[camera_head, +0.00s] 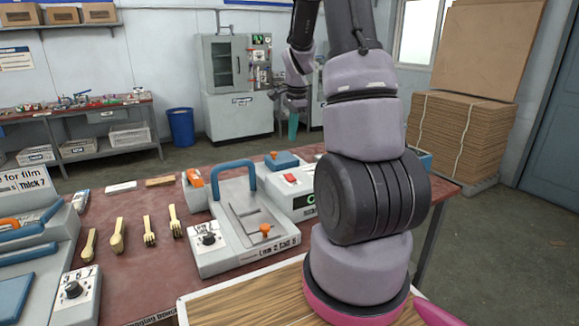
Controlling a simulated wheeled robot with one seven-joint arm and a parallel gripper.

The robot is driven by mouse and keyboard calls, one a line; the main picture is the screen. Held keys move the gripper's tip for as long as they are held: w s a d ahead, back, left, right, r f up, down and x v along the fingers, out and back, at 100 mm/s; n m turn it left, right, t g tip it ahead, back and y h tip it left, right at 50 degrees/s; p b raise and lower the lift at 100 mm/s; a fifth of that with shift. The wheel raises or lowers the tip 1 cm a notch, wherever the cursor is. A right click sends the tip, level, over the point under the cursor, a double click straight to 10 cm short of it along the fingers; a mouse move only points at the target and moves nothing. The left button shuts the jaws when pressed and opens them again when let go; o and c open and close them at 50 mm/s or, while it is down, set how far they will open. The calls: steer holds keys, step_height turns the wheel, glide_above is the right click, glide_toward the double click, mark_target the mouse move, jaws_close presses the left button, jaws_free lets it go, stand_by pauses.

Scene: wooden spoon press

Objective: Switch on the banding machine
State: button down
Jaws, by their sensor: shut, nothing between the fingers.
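My gripper (293,118) is small and far off in the upper middle, held up in the air beyond the back of the bench. It looks shut and empty, and its fingertips are hard to make out. I cannot tell for sure which machine is the banding machine. A grey press with a blue handle (234,172), a dial and an orange knob stands mid-bench. Behind it, a white box has a red switch (291,178) and a green display, partly hidden by my arm. Another grey machine with a dial (74,290) is at the left edge. My gripper touches none of them.
Several wooden spoons and forks (149,231) lie on the red bench (150,280) between the machines. A large grey cabinet machine (238,88) with a control panel stands at the back wall. A blue bin (181,126) and stacked cardboard (458,138) stand on the floor.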

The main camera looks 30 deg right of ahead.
mark_target(289, 175)
steer(key=f, duration=0.4)
steer(key=w+f, duration=0.1)
steer(key=f, duration=0.4)
steer(key=w+f, duration=0.1)
steer(key=f, duration=0.4)
steer(key=shift+w, duration=0.1)
